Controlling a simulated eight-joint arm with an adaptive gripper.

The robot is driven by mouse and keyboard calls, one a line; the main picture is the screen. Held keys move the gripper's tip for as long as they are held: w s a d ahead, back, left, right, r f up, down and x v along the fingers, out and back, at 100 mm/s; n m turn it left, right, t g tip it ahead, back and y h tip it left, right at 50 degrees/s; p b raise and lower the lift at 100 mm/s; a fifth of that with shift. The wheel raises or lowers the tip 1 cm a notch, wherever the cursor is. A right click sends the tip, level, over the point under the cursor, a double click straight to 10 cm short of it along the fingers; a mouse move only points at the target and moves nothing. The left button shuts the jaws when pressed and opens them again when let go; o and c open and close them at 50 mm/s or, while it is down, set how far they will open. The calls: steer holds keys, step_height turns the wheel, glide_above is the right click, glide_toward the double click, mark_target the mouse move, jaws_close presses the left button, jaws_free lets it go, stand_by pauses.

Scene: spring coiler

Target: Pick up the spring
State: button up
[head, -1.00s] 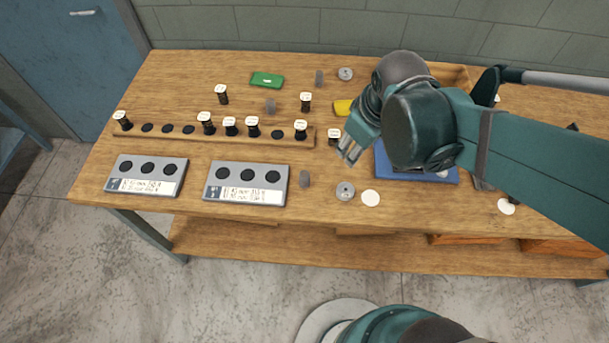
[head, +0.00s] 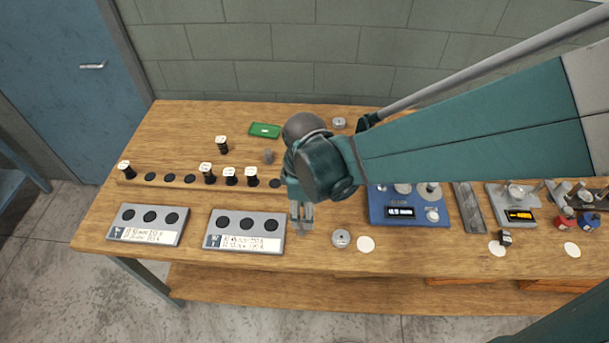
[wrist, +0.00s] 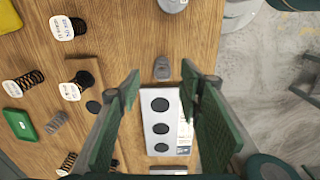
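My gripper (head: 300,223) is over the bench's front half, right of the nearer grey three-hole block (head: 244,231). In the wrist view its two green fingers (wrist: 160,74) are open with nothing held. A small grey rounded piece (wrist: 162,68) lies between and beyond the fingertips; I cannot tell if it is a spring, and the gripper hides it in the head view. A bare grey spring (wrist: 57,122) lies on the wood, also seen behind the rack (head: 268,156). Black springs with white labelled caps (wrist: 75,87) stand in the wooden rack (head: 165,190), and one stands behind it (head: 221,145).
A second three-hole block (head: 149,224) is at the left. A green tray (head: 265,130) lies at the back. A round metal weight (head: 341,238) and a white disc (head: 366,244) lie near the front edge.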

mark_target(302, 226)
steer(key=shift+s+a+f+n, duration=0.15)
steer(key=shift+a+f+n, duration=0.15)
steer(key=shift+a, duration=0.1)
steer(key=shift+f, duration=1.3)
steer(key=shift+f, duration=0.1)
steer(key=shift+d+f+b, duration=0.1)
steer(key=shift+f+b, duration=0.6)
steer(key=shift+f, duration=1.8)
steer(key=shift+c, duration=0.7)
steer(key=c, duration=0.8)
